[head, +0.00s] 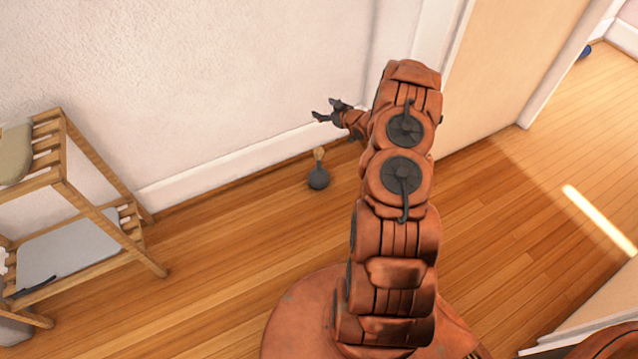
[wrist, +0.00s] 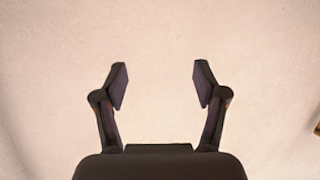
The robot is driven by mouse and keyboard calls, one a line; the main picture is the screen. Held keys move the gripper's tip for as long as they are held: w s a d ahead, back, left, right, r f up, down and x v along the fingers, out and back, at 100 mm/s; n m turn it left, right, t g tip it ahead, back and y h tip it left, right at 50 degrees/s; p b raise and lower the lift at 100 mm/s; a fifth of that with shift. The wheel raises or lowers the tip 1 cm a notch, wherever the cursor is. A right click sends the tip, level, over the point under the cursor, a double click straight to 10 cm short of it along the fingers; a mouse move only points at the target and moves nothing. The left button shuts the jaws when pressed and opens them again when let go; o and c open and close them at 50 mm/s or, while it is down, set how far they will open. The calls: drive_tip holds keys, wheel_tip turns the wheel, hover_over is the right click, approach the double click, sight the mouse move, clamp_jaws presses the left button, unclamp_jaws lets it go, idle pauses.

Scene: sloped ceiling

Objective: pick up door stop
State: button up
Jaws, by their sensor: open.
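The door stop (head: 318,176) stands on the wooden floor near the white baseboard in the head view. It has a dark grey rounded base and a tan upper part. My gripper (head: 321,109) is above the floor near the wall, higher in the picture than the door stop and apart from it. The wrist view shows my gripper (wrist: 160,86) open with nothing between its fingers.
A wooden slatted shelf (head: 108,227) stands at the left against the wall. A tan door (head: 510,70) is at the right of my arm, with a doorway beyond it. The floor (head: 215,270) between the shelf and the door stop is clear.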

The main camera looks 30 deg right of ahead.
drive_tip(key=t+y+b, duration=0.2)
drive_tip(key=b, duration=0.2)
hover_over(323, 154)
drive_tip(key=d, duration=0.4)
wheel_tip(323, 154, down, 10)
drive_tip(key=shift+t+y, duration=0.7)
drive_tip(key=shift+y, duration=0.1)
drive_tip(key=s+f+b, duration=0.1)
drive_tip(key=f, duration=0.1)
drive_tip(key=s+a+f+b, duration=0.1)
drive_tip(key=s+f, duration=0.1)
drive_tip(key=s+a+f+b, duration=0.1)
drive_tip(key=s+f, duration=0.1)
drive_tip(key=f, duration=0.1)
drive_tip(key=shift+s+a+f, duration=0.1)
drive_tip(key=shift+a, duration=0.05)
drive_tip(key=shift+r+b+x, duration=0.2)
drive_tip(key=shift+b+x, duration=1.8)
drive_tip(key=shift+x, duration=1.8)
drive_tip(key=shift+a, duration=0.2)
drive_tip(key=shift+s, duration=0.1)
clamp_jaws()
